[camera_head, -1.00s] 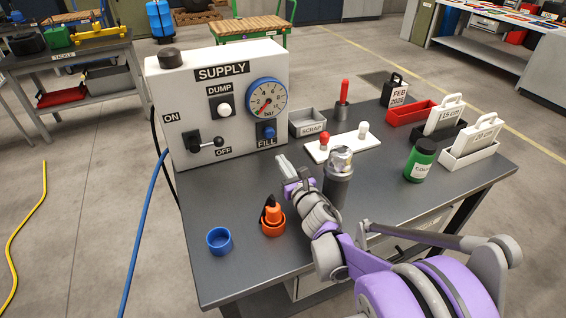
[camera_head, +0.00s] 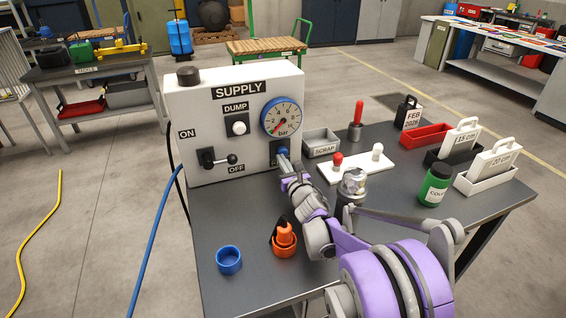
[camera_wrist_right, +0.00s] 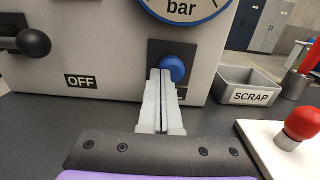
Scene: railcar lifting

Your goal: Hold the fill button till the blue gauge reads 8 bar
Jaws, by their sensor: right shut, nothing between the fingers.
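The white supply box (camera_head: 205,125) stands at the back left of the dark bench. Its blue-rimmed gauge (camera_head: 282,117) is marked in bar, with a red needle pointing to the lower left, near the low end of the scale. The blue fill button (camera_wrist_right: 172,68) sits on a dark plate below the gauge. My right gripper (camera_head: 282,156) is shut and empty, its fingertips at the button; in the right wrist view the tips (camera_wrist_right: 161,74) overlap the button's lower left edge. I cannot tell whether they touch it. My left gripper is not in view.
The on/off lever (camera_head: 220,159) and the white dump button (camera_head: 239,128) are on the same box face. A scrap tray (camera_head: 321,147) and a white plate with red and white knobs (camera_head: 352,168) lie right. A blue cup (camera_head: 229,260) and an orange item (camera_head: 284,240) stand in front.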

